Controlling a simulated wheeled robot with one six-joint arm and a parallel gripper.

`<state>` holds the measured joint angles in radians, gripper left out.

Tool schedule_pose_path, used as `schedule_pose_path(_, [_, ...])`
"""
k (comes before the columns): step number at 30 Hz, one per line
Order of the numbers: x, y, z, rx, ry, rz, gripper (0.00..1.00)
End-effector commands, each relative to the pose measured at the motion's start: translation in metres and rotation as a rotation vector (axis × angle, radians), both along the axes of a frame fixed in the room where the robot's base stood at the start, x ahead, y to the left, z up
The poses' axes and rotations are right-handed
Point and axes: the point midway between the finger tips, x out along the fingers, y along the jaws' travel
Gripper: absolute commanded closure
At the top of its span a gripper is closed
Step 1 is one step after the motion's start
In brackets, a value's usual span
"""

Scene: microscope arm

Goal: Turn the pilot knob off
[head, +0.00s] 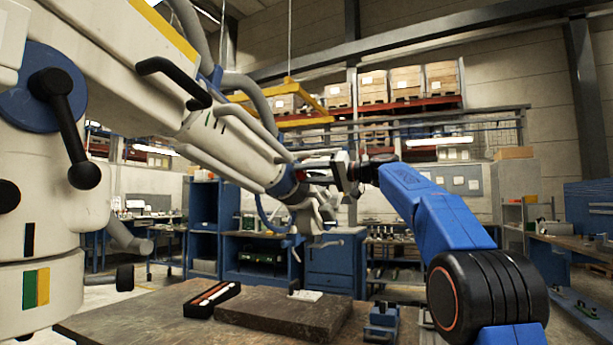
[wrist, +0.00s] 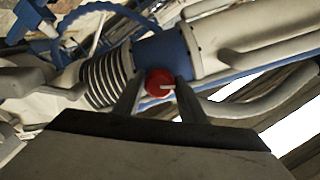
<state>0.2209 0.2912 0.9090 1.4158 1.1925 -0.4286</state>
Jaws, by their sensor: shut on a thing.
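The pilot knob (wrist: 158,82) is a small round red knob with a pale pointer line, on the blue collar of the white microscope arm. In the wrist view the pale line runs from the knob's middle to the right. My gripper (wrist: 157,88) has one finger on each side of the knob and is shut on it. In the head view my gripper (head: 331,172) is at the blue collar at the end of the white arm (head: 235,143).
A dark stone slab (head: 285,312) and a black tray with pale rods (head: 212,299) lie on the bench below. Grey hoses and black handles (head: 70,128) stick out from the white arm at left. Blue cabinets and shelves stand farther back.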

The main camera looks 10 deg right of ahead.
Motion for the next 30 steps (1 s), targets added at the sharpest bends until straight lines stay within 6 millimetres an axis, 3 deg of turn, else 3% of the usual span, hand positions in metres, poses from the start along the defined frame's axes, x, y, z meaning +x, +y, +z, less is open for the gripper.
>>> schedule_pose_path(30, [-0.0003,0.0000,0.0021,0.520,0.715,-0.001,0.85])
